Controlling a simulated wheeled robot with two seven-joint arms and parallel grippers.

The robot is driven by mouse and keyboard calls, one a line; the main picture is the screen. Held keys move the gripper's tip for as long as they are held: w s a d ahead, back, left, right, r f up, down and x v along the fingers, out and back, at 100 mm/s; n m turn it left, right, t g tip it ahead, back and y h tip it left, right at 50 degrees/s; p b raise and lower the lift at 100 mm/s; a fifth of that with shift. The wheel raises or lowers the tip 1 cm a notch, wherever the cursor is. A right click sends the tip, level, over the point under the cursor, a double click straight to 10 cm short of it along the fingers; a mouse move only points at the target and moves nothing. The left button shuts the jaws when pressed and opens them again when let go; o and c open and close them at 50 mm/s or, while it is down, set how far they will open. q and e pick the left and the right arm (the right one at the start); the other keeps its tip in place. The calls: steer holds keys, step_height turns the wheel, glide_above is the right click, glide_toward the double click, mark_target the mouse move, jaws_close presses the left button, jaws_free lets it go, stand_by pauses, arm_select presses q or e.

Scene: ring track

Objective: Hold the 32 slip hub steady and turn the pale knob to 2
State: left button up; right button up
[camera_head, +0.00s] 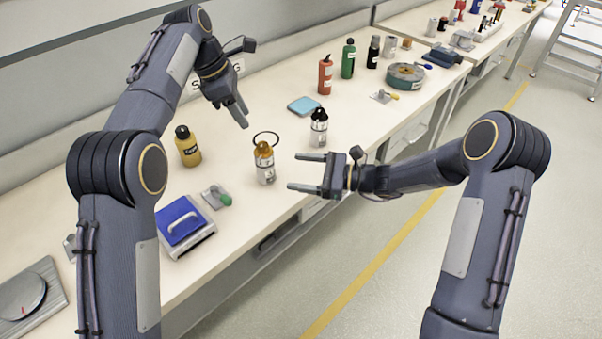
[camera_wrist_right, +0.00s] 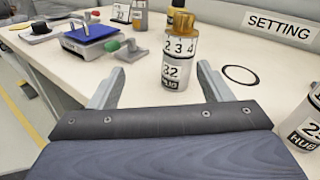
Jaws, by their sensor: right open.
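The 32 slip hub (camera_head: 266,170) stands upright on the bench, a silver-white cylinder with an amber-brown knob (camera_head: 263,149) on top. In the right wrist view the hub (camera_wrist_right: 175,75) shows "32 HUB" below a band with the numbers 2, 3 and 4, under its knob (camera_wrist_right: 182,20). My right gripper (camera_head: 292,172) is open and level, its fingers pointing at the hub, which is beyond the fingertips and not gripped. My left gripper (camera_head: 240,117) hangs above the bench behind the hub, pointing down, apart from it; its finger gap is unclear.
A second hub with a black top (camera_head: 319,128) stands behind right of the 32 hub. A black ring outline (camera_head: 265,138) lies on the bench. A yellow bottle (camera_head: 187,147), a blue-topped device (camera_head: 183,222) and a green-knobbed plate (camera_head: 216,198) are left. A teal pad (camera_head: 303,105) lies behind.

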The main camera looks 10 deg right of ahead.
mark_target(258, 164)
steer(key=w+f+m, duration=0.1)
steer(key=w+f+m+t, duration=0.1)
steer(key=f, duration=0.1)
steer(key=shift+w+a+f+m+t, duration=0.15)
steer(key=shift+w+f+m+t, duration=0.05)
steer(key=shift+w+m+t, duration=0.1)
steer(key=shift+w+a, duration=0.15)
steer(key=shift+a, duration=0.05)
steer(key=x, duration=1.1)
steer(key=shift+a+r, duration=0.1)
steer(key=shift+a, duration=0.1)
